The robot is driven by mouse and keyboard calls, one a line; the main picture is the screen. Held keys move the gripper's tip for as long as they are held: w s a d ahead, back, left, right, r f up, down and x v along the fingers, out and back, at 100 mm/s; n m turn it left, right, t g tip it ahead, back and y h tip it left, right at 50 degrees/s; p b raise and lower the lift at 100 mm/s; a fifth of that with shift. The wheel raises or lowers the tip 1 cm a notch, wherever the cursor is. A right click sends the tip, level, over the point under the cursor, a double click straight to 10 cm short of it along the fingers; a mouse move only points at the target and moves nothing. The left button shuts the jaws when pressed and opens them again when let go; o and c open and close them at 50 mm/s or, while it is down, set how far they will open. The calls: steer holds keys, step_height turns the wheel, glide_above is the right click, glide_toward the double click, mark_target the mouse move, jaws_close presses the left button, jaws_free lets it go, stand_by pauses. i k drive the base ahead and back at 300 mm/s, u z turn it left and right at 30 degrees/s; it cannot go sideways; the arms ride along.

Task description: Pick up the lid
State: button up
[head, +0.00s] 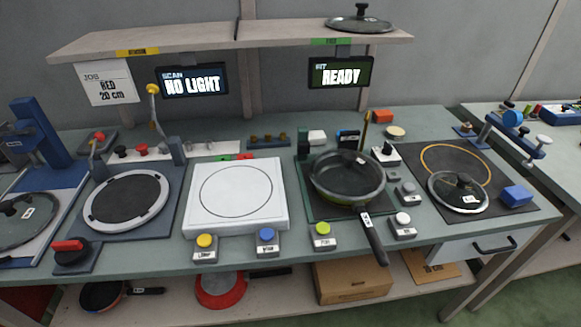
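Several lids are in view, and I cannot tell which one the task means. A glass lid (457,200) with a dark knob and a small tag lies on the dark mat (498,174) at the right. A third glass lid (20,228) lies in the station at the far left, cut by the picture edge. A dark pan (346,183) with a tagged handle sits on the middle-right station. My gripper does not show.
The READY display (341,73) and NO LIGHT display (192,81) hang below the shelf (200,37). A blue block (516,195) is beside the right lid, with a blue clamp (513,118) behind. Buttons line the front edge. A red pan (222,290) lies below.

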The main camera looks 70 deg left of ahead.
mark_target(347, 174)
steer(key=u, duration=0.7)
steer(key=i, duration=0.6)
